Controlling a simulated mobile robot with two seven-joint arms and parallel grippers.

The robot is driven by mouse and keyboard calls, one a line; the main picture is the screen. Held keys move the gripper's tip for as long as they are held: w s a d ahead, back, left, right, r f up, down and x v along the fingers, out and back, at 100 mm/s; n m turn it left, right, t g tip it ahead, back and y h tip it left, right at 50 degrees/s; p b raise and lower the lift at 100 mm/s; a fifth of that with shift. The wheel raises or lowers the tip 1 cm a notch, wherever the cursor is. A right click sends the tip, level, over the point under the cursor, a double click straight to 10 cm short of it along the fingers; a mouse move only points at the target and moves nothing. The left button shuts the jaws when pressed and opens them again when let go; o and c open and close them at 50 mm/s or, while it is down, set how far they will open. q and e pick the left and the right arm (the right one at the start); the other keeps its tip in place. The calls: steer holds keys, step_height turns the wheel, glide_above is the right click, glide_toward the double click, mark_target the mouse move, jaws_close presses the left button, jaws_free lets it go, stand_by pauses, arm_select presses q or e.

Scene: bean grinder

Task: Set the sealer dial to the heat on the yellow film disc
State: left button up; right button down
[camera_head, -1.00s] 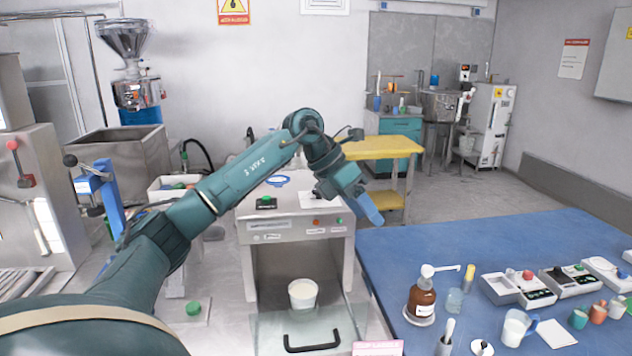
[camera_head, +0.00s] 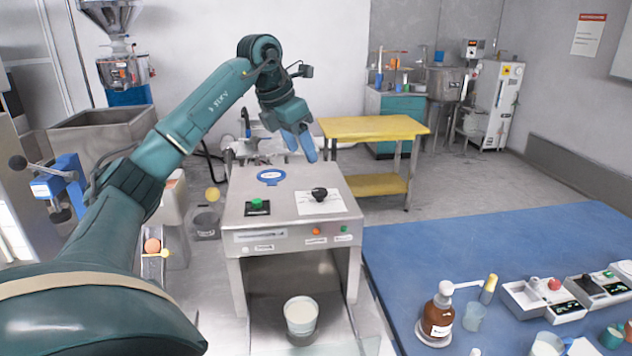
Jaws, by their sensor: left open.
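The sealer (camera_head: 290,238) is a grey metal box in the middle of the view. Its black dial (camera_head: 319,194) sits on a white plate on the top, at the right; the scale marks are too small to read. A blue-rimmed disc (camera_head: 271,176) and a green button (camera_head: 256,204) are also on the top. A white cup (camera_head: 301,315) stands in the opening below. A small yellowish round thing (camera_head: 212,195) shows left of the sealer; I cannot tell if it is the film disc. My left gripper (camera_head: 306,155) is open and empty, above and behind the dial, apart from it. My right gripper is out of view.
A blue table (camera_head: 480,243) at the right holds a brown pump bottle (camera_head: 437,318) and several small devices and cups. A yellow-topped cart (camera_head: 375,127) stands behind. A metal hopper bin (camera_head: 100,135) and a grinder (camera_head: 115,50) are at the left.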

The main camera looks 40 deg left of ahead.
mark_target(319, 190)
arm_select(q)
steer(key=p+x, duration=0.1)
steer(key=x, duration=1)
steer(key=shift+w, duration=0.1)
steer(key=shift+c, duration=0.4)
steer(key=c, duration=0.9)
